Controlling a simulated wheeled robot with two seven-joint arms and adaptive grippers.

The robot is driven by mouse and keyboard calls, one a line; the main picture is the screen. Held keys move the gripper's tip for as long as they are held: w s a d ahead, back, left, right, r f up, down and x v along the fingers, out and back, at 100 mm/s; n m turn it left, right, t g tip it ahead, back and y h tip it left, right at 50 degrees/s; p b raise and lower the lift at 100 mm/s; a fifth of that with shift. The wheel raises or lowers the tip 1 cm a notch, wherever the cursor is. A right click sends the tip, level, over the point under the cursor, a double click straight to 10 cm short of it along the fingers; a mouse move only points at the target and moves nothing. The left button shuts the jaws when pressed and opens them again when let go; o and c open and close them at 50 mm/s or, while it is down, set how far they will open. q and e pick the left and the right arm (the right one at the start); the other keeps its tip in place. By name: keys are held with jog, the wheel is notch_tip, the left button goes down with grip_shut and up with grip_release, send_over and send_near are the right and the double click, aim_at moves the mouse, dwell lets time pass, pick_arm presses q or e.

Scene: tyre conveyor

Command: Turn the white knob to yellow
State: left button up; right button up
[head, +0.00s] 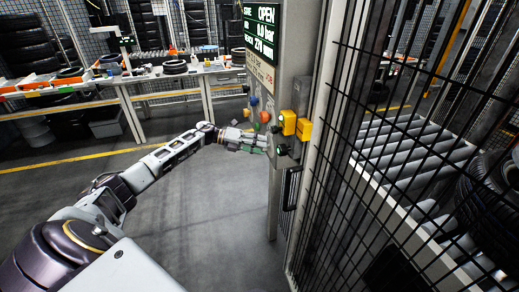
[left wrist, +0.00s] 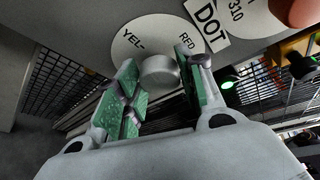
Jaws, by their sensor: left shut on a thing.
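The white knob (left wrist: 160,70) is a short pale cylinder on a round plate (left wrist: 128,42) marked "YEL-" at left and "RED" at right. My left gripper (left wrist: 158,82) has its green-padded fingers on either side of the knob and is shut on it. In the head view my left gripper (head: 262,143) reaches the side of the control column; the knob itself cannot be made out there. Which mark the knob points to cannot be told. My right gripper is in neither view.
Floor at left is clear.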

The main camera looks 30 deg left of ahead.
pick_arm(q)
jog(key=shift+f+n+h+b, duration=0.15)
jog(key=shift+n+h+b, duration=0.45)
jog(key=shift+n, duration=0.6)
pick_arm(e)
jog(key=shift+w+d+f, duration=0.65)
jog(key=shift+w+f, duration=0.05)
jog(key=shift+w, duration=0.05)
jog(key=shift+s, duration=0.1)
pick_arm(q)
jog(key=o, duration=1)
jog(key=v, duration=1.2)
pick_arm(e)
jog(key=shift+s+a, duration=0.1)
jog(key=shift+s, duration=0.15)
pick_arm(q)
jog(key=shift+w+a, duration=0.1)
jog(key=shift+w, duration=0.05)
